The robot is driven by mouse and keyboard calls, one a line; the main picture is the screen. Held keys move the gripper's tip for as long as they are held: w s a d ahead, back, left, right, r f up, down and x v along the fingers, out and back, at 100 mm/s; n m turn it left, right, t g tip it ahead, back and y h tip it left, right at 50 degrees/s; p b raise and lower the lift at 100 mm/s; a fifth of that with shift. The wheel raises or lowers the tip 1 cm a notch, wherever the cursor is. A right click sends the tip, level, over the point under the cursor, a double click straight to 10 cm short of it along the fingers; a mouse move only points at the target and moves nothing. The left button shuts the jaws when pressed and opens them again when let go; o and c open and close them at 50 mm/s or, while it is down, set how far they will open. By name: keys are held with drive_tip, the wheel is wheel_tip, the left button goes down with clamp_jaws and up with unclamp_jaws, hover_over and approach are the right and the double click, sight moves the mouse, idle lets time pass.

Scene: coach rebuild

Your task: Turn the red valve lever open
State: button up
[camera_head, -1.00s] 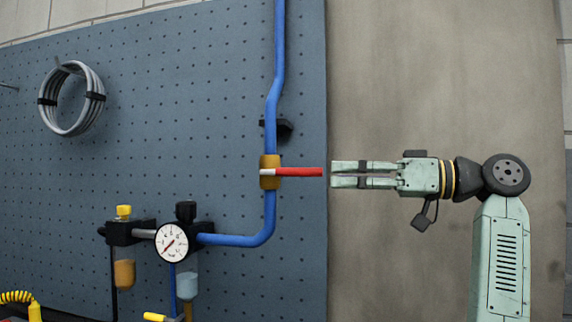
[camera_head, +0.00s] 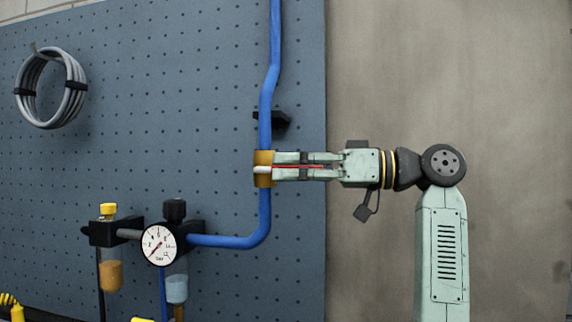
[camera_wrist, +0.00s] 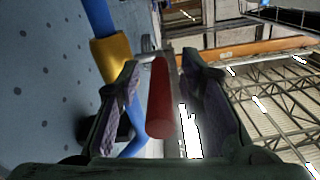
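The red lever (camera_head: 310,167) sticks out sideways to the right from the brass valve body (camera_head: 263,178) on the vertical blue pipe (camera_head: 265,215). It lies level, across the pipe. My gripper (camera_head: 274,166) comes from the right, with one finger above and one below the lever, tips close to the valve body. Most of the lever is hidden between the fingers in the head view. In the wrist view the red lever (camera_wrist: 160,100) runs between the two fingers of my gripper (camera_wrist: 160,68), with narrow gaps on both sides. The fingers are open around it, not clamped.
A pressure gauge (camera_head: 159,245) and filter bowls (camera_head: 177,288) sit lower left on the blue pegboard (camera_head: 100,150). A coiled grey hose (camera_head: 50,88) hangs at upper left. A black bracket (camera_head: 270,119) is just above the valve. The wall at right is bare.

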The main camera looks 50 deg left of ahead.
drive_tip(key=shift+s+a, duration=0.4)
drive_tip(key=shift+a, duration=0.1)
clamp_jaws()
idle(0.6)
